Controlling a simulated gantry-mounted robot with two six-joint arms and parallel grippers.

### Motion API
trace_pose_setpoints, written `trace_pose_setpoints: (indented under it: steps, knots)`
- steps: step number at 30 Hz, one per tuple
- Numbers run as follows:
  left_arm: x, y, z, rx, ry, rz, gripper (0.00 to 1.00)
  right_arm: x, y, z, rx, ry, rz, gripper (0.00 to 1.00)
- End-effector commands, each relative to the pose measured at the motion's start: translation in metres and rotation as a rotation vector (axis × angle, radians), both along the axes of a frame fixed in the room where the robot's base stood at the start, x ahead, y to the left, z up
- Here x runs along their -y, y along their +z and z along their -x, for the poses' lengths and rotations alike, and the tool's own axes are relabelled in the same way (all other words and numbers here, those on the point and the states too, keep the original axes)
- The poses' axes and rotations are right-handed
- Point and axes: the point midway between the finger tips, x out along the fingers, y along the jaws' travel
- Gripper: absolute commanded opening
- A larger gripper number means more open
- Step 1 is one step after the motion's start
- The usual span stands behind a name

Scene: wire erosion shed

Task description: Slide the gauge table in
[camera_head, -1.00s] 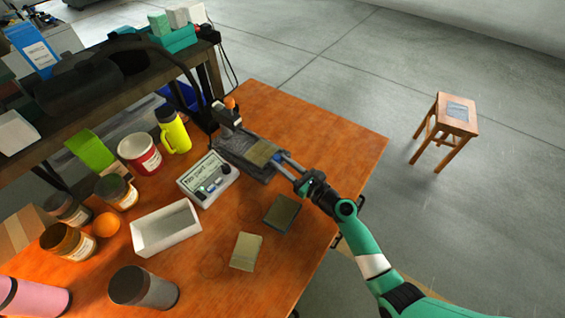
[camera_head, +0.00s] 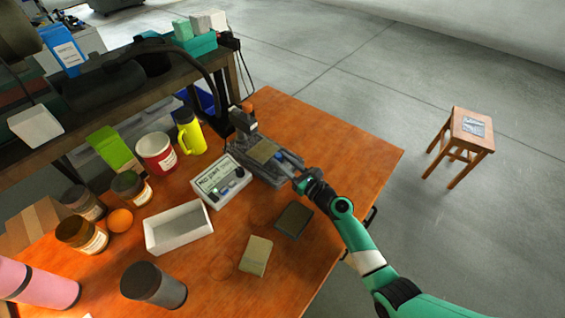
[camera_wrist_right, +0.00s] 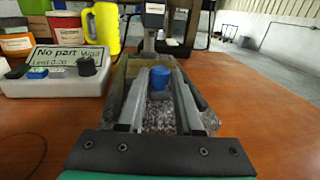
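The gauge stands near the far edge of the workbench, with a dark grey base (camera_head: 262,172) and an upright head (camera_head: 243,118) at its back. Its sliding table (camera_head: 264,152) is a brownish flat plate beneath that head. A blue knob (camera_wrist_right: 160,77) stands at the near end of the table and shows in the head view (camera_head: 279,156). No part is visible on the table. My left gripper is out of view.
A readout box (camera_head: 220,182) showing "No part" stands left of the gauge. A dark block (camera_head: 294,220) and a pale block (camera_head: 256,256) lie in front. A white tray (camera_head: 178,248), jars and a yellow flask (camera_head: 189,134) are further left. The bench's right side is clear.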

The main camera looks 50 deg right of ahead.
Motion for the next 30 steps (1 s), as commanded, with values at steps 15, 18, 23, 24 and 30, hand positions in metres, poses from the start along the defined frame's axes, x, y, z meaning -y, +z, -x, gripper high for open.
trace_pose_setpoints:
  steps: [15, 18, 23, 24, 30]
  knots:
    - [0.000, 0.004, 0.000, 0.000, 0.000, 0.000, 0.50, -0.001, 0.001, 0.007, -0.002, 0.000, -0.001, 0.61]
    - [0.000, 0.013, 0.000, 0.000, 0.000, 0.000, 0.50, -0.002, 0.003, 0.024, -0.002, -0.002, -0.002, 0.61]
    - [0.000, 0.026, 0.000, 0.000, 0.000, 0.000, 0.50, -0.006, 0.003, 0.062, -0.003, -0.003, -0.002, 0.61]
    - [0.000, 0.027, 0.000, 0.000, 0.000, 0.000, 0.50, -0.006, 0.002, 0.072, -0.003, -0.003, -0.001, 0.61]
    - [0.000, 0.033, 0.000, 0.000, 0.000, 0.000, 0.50, -0.010, 0.001, 0.108, -0.002, -0.002, -0.002, 0.61]
